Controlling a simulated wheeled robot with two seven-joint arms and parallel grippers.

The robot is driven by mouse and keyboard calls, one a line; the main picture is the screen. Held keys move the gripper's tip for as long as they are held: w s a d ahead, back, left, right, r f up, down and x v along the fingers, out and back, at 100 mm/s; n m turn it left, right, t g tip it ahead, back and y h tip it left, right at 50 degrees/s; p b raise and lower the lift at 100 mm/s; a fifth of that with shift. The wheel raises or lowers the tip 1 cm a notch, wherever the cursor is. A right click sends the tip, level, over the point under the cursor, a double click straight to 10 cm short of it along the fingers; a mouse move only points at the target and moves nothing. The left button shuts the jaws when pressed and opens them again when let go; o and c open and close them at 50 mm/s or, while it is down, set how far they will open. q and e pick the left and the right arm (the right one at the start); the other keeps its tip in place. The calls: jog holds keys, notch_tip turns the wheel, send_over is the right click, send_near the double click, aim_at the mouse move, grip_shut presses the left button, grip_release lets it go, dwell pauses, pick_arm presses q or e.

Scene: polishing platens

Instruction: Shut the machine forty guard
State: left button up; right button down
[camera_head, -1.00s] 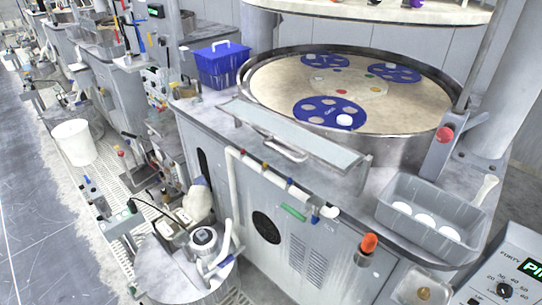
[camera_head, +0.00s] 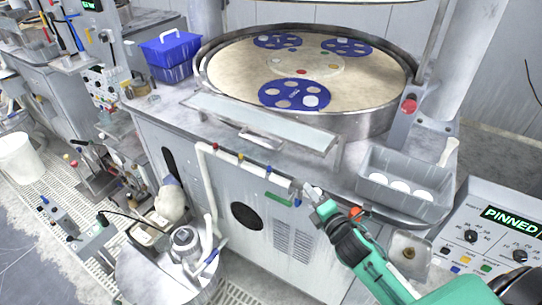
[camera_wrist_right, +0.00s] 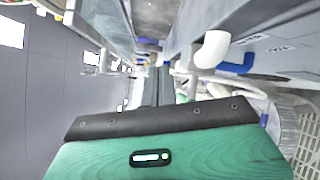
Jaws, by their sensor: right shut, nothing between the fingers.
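The guard (camera_head: 262,122) is a long pale, see-through panel at the front rim of the round polishing platen (camera_head: 225,85) in the head view. It lies out nearly flat, not upright along the rim. A metal bar handle (camera_head: 262,143) shows under its front edge. My right gripper (camera_head: 310,193) comes in from the lower right, in front of the machine cabinet, below and right of the handle and apart from it. It is shut and empty. In the wrist view its fingers (camera_wrist_right: 158,86) point along the machine front. My left gripper is not in view.
A grey tray with white discs (camera_head: 405,190) stands on the right ledge, beside a red button post (camera_head: 408,105). A control box (camera_head: 490,235) reads PINNED. A blue basket (camera_head: 168,52) stands at the left. White pipe and coloured valves run along the cabinet front.

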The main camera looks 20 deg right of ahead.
jog(key=w+a+r+n+g+y+p, duration=0.1)
jog(key=w+a+r+n+y+p, duration=0.4)
jog(key=w+n+y, duration=0.5)
notch_tip(320, 180, up, 2)
jog(key=a+n, duration=0.3)
jog(key=n, duration=0.4)
jog(key=shift+r, duration=0.15)
jog(key=shift+w, duration=0.15)
